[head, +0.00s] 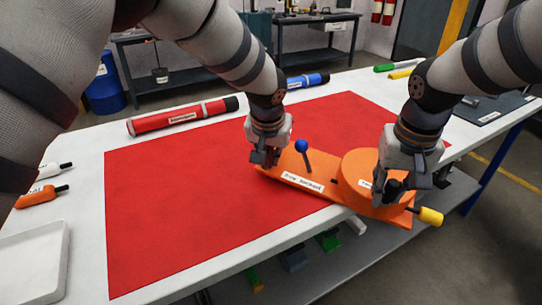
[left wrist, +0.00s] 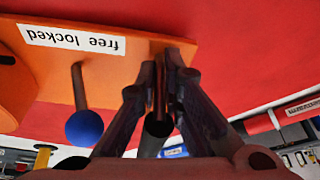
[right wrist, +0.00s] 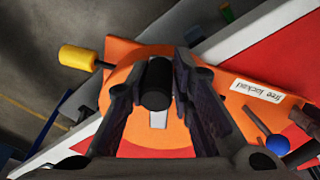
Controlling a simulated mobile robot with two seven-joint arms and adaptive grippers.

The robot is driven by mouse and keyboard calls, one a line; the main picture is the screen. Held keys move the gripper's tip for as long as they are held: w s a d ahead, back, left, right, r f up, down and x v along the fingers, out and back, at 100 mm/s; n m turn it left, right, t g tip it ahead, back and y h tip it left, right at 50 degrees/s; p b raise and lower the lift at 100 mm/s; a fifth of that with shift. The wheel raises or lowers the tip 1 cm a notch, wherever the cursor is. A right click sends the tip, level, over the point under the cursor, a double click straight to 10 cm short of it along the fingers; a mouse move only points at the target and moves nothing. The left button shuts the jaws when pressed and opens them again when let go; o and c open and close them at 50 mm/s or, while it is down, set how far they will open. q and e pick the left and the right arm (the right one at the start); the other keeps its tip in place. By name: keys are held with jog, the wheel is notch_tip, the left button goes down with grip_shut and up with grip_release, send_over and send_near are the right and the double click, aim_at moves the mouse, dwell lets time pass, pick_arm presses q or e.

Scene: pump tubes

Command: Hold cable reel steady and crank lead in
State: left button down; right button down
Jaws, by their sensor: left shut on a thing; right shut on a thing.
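The cable reel is an orange drum (head: 355,172) on a long orange base (head: 285,172), lying on a red mat (head: 180,205) and reaching past the table's front edge. A lever with a blue knob (head: 301,146) stands on the base by a "free locked" label (left wrist: 70,38). My left gripper (head: 264,160) is shut on a dark post at the base's far-left end, mostly hidden by the fingers. My right gripper (head: 393,190) is shut on the black crank knob (right wrist: 156,88) above the drum. The lead's yellow end (head: 431,216) sticks out at the right on a short black piece.
A red tube (head: 180,116) and a blue tube (head: 307,81) lie along the table's back. White and orange bottles (head: 36,196) and a white tray (head: 35,262) are at the left. Green and yellow tubes (head: 400,73) lie at the back right. The mat's left half is clear.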

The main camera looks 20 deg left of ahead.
pick_arm(q)
jog(key=shift+d+f, duration=0.1)
jog(key=shift+f, duration=0.05)
pick_arm(e)
jog(key=shift+s+a+f, duration=0.1)
jog(key=shift+s+f, duration=0.05)
jog(key=shift+f, duration=0.15)
jog(key=shift+a+m, duration=0.6)
jog(key=shift+m, duration=0.2)
pick_arm(q)
jog(key=shift+f, duration=0.1)
pick_arm(e)
jog(key=shift+a+m, duration=0.6)
jog(key=shift+m, duration=0.2)
jog(key=shift+w+a+m+g, duration=0.2)
jog(key=shift+a+m+g, duration=0.1)
jog(key=shift+a+m, duration=0.25)
jog(key=shift+d+r, duration=0.1)
jog(key=shift+r, duration=0.2)
